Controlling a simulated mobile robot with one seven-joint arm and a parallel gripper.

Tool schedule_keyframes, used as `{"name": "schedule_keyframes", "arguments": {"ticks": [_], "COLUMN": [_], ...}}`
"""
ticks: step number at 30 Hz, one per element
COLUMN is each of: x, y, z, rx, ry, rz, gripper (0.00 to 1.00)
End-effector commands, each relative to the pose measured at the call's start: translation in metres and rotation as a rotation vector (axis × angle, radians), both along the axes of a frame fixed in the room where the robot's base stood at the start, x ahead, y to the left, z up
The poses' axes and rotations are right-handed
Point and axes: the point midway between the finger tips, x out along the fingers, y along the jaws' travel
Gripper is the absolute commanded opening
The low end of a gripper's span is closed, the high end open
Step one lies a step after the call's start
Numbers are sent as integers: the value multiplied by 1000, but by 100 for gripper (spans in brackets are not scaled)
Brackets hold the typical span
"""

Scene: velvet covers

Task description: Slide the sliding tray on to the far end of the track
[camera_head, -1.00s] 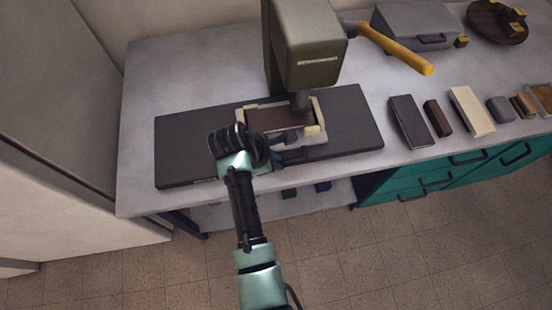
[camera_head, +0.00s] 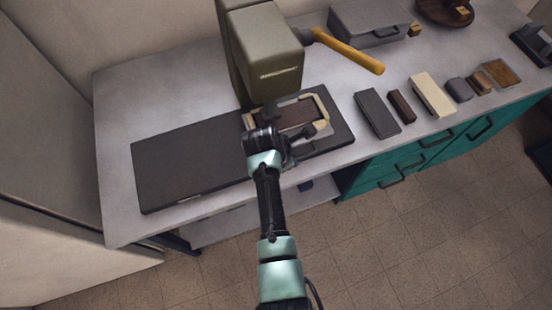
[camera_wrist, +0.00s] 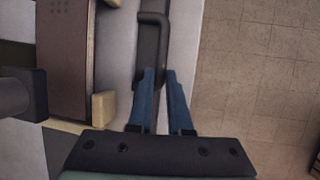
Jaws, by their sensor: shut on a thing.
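The sliding tray (camera_head: 322,101) is a pale cream frame holding a dark brown block. It sits toward the right end of the flat dark track base (camera_head: 190,160) on the bench. My gripper (camera_head: 298,150) is at the tray's front side. In the wrist view the blue fingers (camera_wrist: 160,80) are closed around the dark bar handle (camera_wrist: 152,35) at the tray's edge. The tray (camera_wrist: 104,106) shows at left there with its brown block (camera_wrist: 66,60). My wrist hides part of the tray's front left in the head view.
An olive press (camera_head: 265,60) with a yellow lever (camera_head: 348,52) stands behind the tray. A grey case (camera_head: 368,24) is at the back. Several blocks, including a cream one (camera_head: 431,95), lie to the right. The track's left part is bare.

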Motion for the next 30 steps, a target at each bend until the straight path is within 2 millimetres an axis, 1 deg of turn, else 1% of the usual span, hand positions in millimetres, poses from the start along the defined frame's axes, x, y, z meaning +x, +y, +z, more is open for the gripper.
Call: {"name": "schedule_keyframes", "arguments": {"ticks": [1,8,9,13,14,23,26,30], "x": [1,1,1,1,1,1,-1,-6], "y": [-5,-6,-6,-5,-5,-3,-1,5], "z": [0,0,0,0,0,1,7,25], "rx": [-4,-7,-6,-4,-4,-3,-3,-2], "ry": [-1,-2,-4,-3,-3,-3,-3,-6], "rz": [-5,-7,-7,-6,-6,-3,-3,-2], "gripper": [0,0,23,46,47,47,47,47]}}
